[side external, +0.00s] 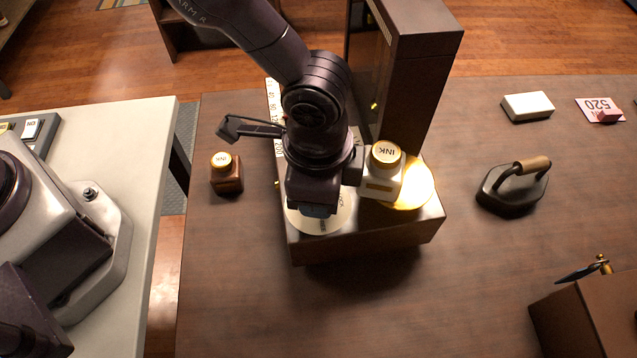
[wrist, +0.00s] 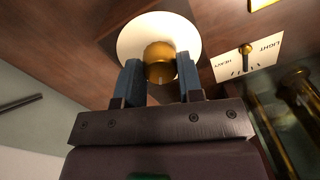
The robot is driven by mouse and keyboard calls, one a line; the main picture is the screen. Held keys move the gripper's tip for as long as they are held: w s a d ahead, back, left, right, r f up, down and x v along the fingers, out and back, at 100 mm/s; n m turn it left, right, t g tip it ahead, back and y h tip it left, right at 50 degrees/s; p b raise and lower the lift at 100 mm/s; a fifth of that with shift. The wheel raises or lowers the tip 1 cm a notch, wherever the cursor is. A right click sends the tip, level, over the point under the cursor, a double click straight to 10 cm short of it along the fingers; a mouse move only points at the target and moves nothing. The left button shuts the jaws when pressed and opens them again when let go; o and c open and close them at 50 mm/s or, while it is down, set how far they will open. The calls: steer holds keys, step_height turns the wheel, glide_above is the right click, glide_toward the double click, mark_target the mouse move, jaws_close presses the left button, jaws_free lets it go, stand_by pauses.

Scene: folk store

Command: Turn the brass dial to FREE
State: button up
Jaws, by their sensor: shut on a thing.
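The brass dial (wrist: 160,62) is a round knob in the middle of a cream disc (wrist: 128,40) in the wrist view. My gripper (wrist: 160,74) has its two blue fingers on either side of the knob, shut on it. In the side external view my gripper (side external: 315,208) points down over the cream disc (side external: 305,222) on top of a brown box-shaped device (side external: 350,248). The knob is hidden there by my gripper. Part of a dark word shows at the disc's right edge, too small to read surely. I cannot see the word FREE or which way the dial points.
A white ink bottle (side external: 380,185) stands on the device's glowing plate (side external: 418,190), close beside my gripper. A tall brown column (side external: 425,70) rises behind. A brown ink bottle (side external: 226,178) stands left, an iron (side external: 512,190) right. A LIGHT/HEAVY plate (wrist: 262,58) has a small lever.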

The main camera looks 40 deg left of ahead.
steer(key=m, duration=0.6)
steer(key=shift+m, duration=0.3)
steer(key=m, duration=0.5)
steer(key=shift+h, duration=0.3)
steer(key=shift+m, duration=0.3)
